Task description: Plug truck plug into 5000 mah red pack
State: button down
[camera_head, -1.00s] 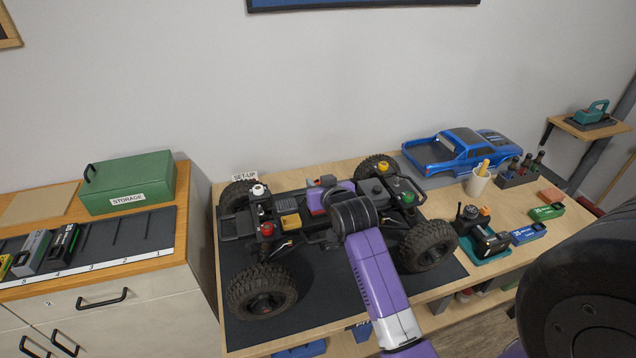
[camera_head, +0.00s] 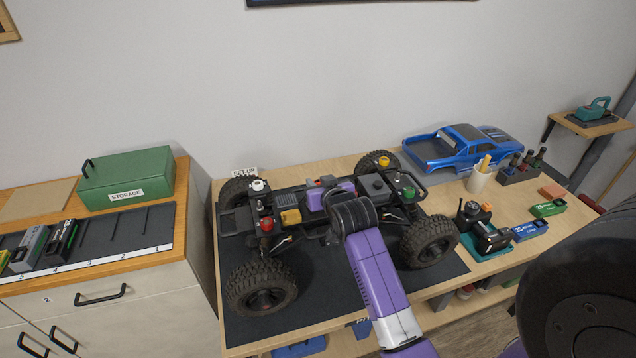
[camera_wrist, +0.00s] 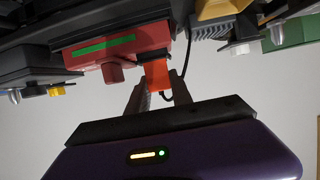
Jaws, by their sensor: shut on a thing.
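The 5000 mAh red pack (camera_wrist: 118,48), with a green stripe, sits in the truck chassis in the wrist view. An orange truck plug (camera_wrist: 157,74) is at the pack's end, between my two fingertips. A black cable (camera_wrist: 187,55) runs up from near the plug. My gripper (camera_wrist: 158,90) is shut on the plug. The plug looks touching or very close to the pack; I cannot tell how far it is seated. In the head view, the truck (camera_head: 290,215) stands on a dark mat, and my arm hides part of its middle.
A blue truck body (camera_head: 455,148), a cup (camera_head: 479,178) and a small black device on a teal base (camera_head: 490,238) are at the right. A green storage box (camera_head: 128,180) and a slotted battery rack (camera_head: 125,232) are at the left. Chassis parts crowd the gripper.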

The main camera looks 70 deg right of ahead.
jog(key=shift+f, duration=0.25)
jog(key=c, duration=1.1)
grip_release()
jog(key=shift+o, duration=0.2)
jog(key=b+v, duration=0.1)
jog(key=v, duration=0.6)
jog(key=shift+s+a+r, duration=0.2)
jog(key=shift+s+a, duration=0.05)
